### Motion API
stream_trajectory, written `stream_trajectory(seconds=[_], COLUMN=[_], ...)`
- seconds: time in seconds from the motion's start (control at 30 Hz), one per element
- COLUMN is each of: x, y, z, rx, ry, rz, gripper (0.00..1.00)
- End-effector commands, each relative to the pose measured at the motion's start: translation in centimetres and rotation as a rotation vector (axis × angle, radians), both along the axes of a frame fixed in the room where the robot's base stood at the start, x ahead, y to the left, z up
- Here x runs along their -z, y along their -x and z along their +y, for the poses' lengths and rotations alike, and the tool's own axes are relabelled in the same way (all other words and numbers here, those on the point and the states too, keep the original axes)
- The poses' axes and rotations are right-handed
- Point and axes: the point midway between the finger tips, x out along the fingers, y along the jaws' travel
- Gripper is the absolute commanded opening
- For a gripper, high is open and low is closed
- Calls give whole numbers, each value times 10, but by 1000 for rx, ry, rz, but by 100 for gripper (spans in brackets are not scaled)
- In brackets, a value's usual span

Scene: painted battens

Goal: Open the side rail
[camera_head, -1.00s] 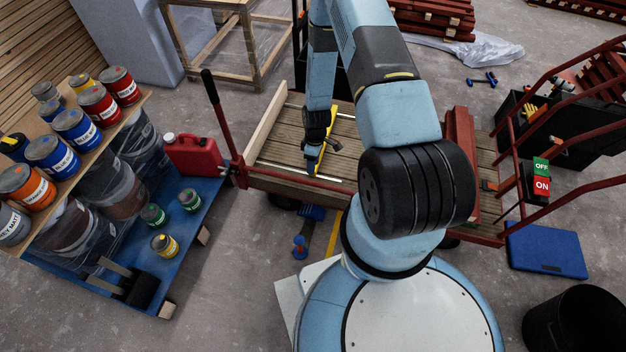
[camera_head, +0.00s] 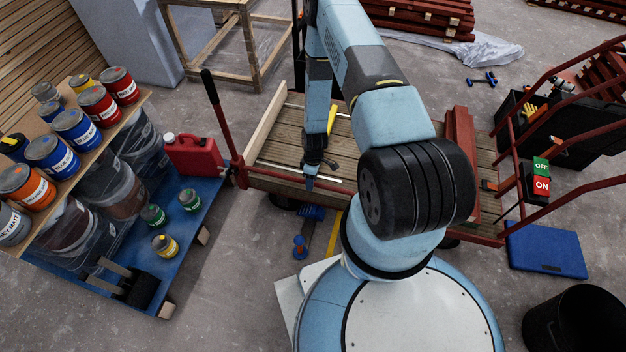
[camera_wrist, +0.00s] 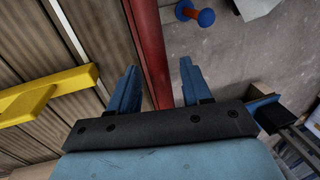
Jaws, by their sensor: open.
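The side rail (camera_head: 275,175) is a thin dark red bar along the near edge of the wooden-decked trolley (camera_head: 285,150). An upright red lever (camera_head: 222,128) with a black grip stands at its left end. In the wrist view the rail (camera_wrist: 150,45) runs between my two blue fingertips. My gripper (camera_head: 309,182) is at the rail's middle, pointing down, and it is open in the wrist view (camera_wrist: 158,75). The fingers stand apart on either side of the rail. I cannot tell how far below the fingertips the rail lies. My arm hides the rail's right part.
A yellow tool (camera_wrist: 50,95) lies on the deck beside my gripper. Red battens (camera_head: 460,135) lie on the deck's right side. A red jerrycan (camera_head: 193,155) and paint tins stand on the blue pallet (camera_head: 190,235) at left. A blue dumbbell-like object (camera_head: 300,247) is on the floor.

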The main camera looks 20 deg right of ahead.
Motion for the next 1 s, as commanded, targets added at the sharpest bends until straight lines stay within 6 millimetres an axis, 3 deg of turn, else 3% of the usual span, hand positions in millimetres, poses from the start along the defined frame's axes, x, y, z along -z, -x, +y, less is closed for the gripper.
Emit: stream_trajectory(seconds=[0.07, 0.57, 1.0], x=[0, 0, 0], y=[0, 0, 1], z=[0, 0, -3], rx=[0, 0, 0], ry=[0, 0, 1], rz=[0, 0, 0], gripper=[48, 1, 0])
